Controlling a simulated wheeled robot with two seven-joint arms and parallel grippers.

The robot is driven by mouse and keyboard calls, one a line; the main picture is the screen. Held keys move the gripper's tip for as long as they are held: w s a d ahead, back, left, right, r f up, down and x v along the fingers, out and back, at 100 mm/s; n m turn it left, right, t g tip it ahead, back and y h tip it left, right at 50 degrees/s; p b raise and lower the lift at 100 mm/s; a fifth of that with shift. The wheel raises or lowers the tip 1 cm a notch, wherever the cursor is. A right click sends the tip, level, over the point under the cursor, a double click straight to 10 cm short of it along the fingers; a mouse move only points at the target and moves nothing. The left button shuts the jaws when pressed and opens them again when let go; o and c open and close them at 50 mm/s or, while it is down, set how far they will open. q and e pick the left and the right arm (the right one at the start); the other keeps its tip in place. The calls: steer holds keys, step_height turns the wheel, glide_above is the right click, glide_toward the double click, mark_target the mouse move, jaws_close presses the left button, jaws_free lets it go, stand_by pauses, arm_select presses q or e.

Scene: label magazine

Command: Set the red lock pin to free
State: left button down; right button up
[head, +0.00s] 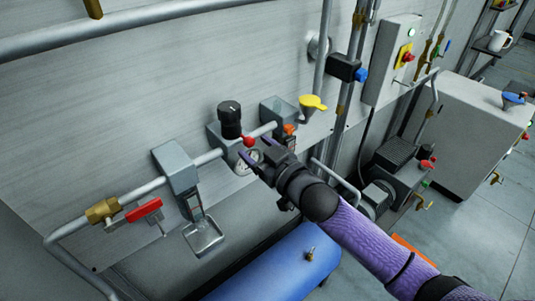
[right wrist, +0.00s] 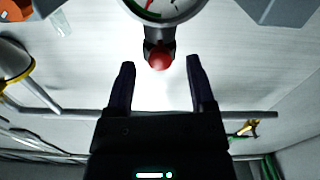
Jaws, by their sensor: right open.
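The red lock pin (head: 249,141) shows as a small red ball on the regulator unit, beside its round gauge (head: 247,162) and below the black knob (head: 230,113). In the right wrist view the red ball (right wrist: 160,58) sits just below the gauge (right wrist: 160,8). My right gripper (head: 256,149) is open and empty, close to the pin. In the right wrist view its fingertips (right wrist: 160,64) lie on either side of the ball, with clear gaps; I cannot tell the exact depth. My left gripper is not in view.
A grey pipe (head: 140,190) runs along the wall with a red-handled valve (head: 144,210) at the left. A grey unit with a yellow funnel (head: 312,103) stands to the right of the regulator. A blue tank (head: 275,265) lies below my right arm.

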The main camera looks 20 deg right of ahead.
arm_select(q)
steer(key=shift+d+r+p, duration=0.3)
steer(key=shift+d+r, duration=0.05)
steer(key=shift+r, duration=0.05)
arm_select(e)
steer(key=v, duration=0.7)
steer(key=shift+s, duration=0.25)
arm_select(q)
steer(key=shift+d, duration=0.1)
arm_select(e)
steer(key=shift+d, duration=0.1)
